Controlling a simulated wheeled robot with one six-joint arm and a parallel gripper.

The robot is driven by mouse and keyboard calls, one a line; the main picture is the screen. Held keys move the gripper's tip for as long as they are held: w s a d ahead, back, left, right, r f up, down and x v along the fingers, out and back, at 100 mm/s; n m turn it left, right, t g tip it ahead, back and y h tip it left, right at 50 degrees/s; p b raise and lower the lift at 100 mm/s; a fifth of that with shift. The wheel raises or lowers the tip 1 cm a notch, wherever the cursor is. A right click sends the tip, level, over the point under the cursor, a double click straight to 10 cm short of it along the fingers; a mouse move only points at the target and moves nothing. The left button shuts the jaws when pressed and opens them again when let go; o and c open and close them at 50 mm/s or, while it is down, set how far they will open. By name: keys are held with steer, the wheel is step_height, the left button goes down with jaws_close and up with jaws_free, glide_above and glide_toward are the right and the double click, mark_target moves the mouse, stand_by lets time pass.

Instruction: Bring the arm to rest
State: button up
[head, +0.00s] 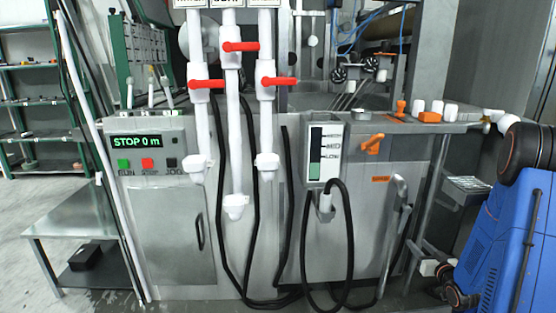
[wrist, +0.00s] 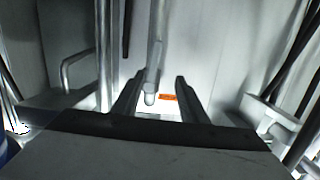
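My gripper (wrist: 155,92) shows in the wrist view with its two dark fingers apart and nothing held between them. Beyond the fingers hangs a pale metal lever (wrist: 153,72), with a small orange label (wrist: 168,97) beside it. In the head view the lever (head: 400,192) is on the right part of the machine's front, near its orange label (head: 380,179). I cannot make out the fingers clearly there. Whether they touch the lever cannot be told.
The grey machine front carries a display reading STOP 0 m (head: 137,142), white pipes with red valve handles (head: 240,47), and a level gauge (head: 324,152). Black hoses (head: 347,240) hang low. A metal side table (head: 80,220) stands left; open floor lies beyond it.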

steer(key=s+a+r+g+h, duration=0.3)
steer(key=s+a+r+g, duration=0.3)
steer(key=s+a+r, duration=0.75)
steer(key=s+a+r+g+y, duration=0.1)
steer(key=s+a, duration=0.3)
steer(key=s, duration=0.5)
steer(key=s+a+r+g+y, duration=0.1)
steer(key=s+a+r+g, duration=0.1)
steer(key=s+a, duration=0.3)
steer(key=s+a+r+g+y, duration=0.1)
steer(key=s+a, duration=0.3)
steer(key=s, duration=0.9)
steer(key=shift+s+a+r+g, duration=0.2)
steer(key=shift+s+r+g, duration=0.15)
steer(key=shift+g, duration=0.55)
